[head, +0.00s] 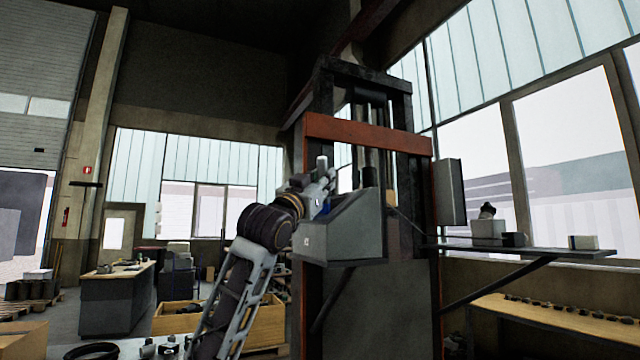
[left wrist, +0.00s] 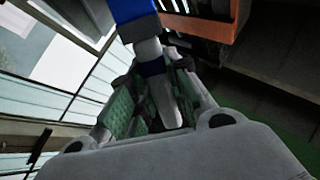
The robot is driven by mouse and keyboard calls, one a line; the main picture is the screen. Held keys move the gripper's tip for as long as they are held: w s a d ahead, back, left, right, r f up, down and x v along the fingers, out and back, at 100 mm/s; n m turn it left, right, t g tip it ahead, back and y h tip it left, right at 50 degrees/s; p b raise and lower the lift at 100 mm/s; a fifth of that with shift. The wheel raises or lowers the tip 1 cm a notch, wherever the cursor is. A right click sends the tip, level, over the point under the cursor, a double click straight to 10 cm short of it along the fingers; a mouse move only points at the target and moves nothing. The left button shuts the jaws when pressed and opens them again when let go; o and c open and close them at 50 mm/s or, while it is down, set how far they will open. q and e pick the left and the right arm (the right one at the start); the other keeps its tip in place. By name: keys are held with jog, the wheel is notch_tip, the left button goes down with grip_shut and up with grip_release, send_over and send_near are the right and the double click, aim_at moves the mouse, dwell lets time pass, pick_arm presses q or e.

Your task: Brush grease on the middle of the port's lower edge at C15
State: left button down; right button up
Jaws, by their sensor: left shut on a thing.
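My left gripper (head: 322,190) is raised at the orange-and-grey press frame, just above a grey sloped box on its front (head: 345,232). In the left wrist view its green-padded fingers (left wrist: 155,105) are shut on a slim grey-and-blue tool, probably the grease brush (left wrist: 147,48). The tool runs up and out of the top of that view, so its far end is hidden. A bit of blue shows at the gripper in the head view. I cannot make out a port, its lower edge, a C15 mark or any grease. My right gripper is not in view.
The press has an orange crossbeam (head: 368,133) and dark uprights close around the gripper. A shelf (head: 520,249) with small parts juts out to the right. A workbench (head: 108,300) and a wooden crate (head: 178,318) stand at the left. Open air lies left of the arm.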

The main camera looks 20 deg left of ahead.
pick_arm(q)
jog(key=shift+s+d, duration=0.15)
jog(key=shift+d, duration=0.05)
dwell(0.4)
dwell(0.3)
jog(key=shift+w+a+p, duration=0.9)
jog(key=shift+w+a, duration=0.2)
jog(key=shift+a, duration=0.25)
jog(key=shift+w+a, duration=0.1)
jog(key=shift+w+a+p, duration=0.8)
jog(key=shift+w+a, duration=0.2)
jog(key=shift+a, duration=0.1)
jog(key=shift+a, duration=0.1)
jog(key=shift+w+a+p, duration=1.05)
jog(key=shift+w+a, duration=0.05)
jog(key=shift+a, duration=0.1)
